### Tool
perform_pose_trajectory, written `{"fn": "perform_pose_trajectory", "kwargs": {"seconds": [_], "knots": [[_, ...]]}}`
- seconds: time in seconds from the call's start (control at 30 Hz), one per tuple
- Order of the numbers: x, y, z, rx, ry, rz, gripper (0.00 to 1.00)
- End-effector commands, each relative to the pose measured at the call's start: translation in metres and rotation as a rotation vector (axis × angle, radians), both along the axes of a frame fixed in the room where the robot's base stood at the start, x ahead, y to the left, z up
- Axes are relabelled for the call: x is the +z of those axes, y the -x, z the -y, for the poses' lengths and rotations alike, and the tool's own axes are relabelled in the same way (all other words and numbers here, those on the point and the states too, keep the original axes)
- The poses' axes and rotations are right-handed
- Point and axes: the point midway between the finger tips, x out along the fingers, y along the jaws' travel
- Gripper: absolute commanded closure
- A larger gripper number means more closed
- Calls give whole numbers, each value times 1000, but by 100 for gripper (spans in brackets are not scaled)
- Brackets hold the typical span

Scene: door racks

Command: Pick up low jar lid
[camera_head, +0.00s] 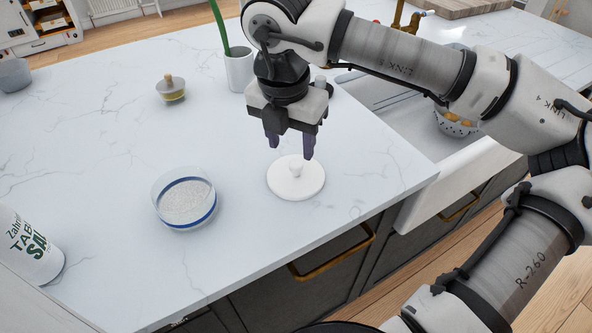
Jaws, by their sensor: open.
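A low round white lid (297,184) with a small knob (296,168) on top lies flat on the marble counter. A low clear glass jar (185,200) with a blue band and pale grainy contents stands open to its left. My gripper (290,147) points down just above the lid's knob. Its two dark fingers are apart, with nothing seen between them. I cannot tell the exact height of the fingertips above the knob.
A wooden-topped small jar (172,88) and a white cup (238,70) with a green stem stand farther back. A sink (385,100) lies to the right. The counter's front edge runs close to the lid.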

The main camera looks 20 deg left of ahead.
Motion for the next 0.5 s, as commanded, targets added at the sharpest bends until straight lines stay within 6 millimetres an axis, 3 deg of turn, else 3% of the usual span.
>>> {"fn": "perform_pose_trajectory", "kwargs": {"seconds": [0.27, 0.5], "knots": [[-19, -5, 1, 2, -2, -4, 51], [-51, -14, 3, 2, -2, -4, 51]]}}
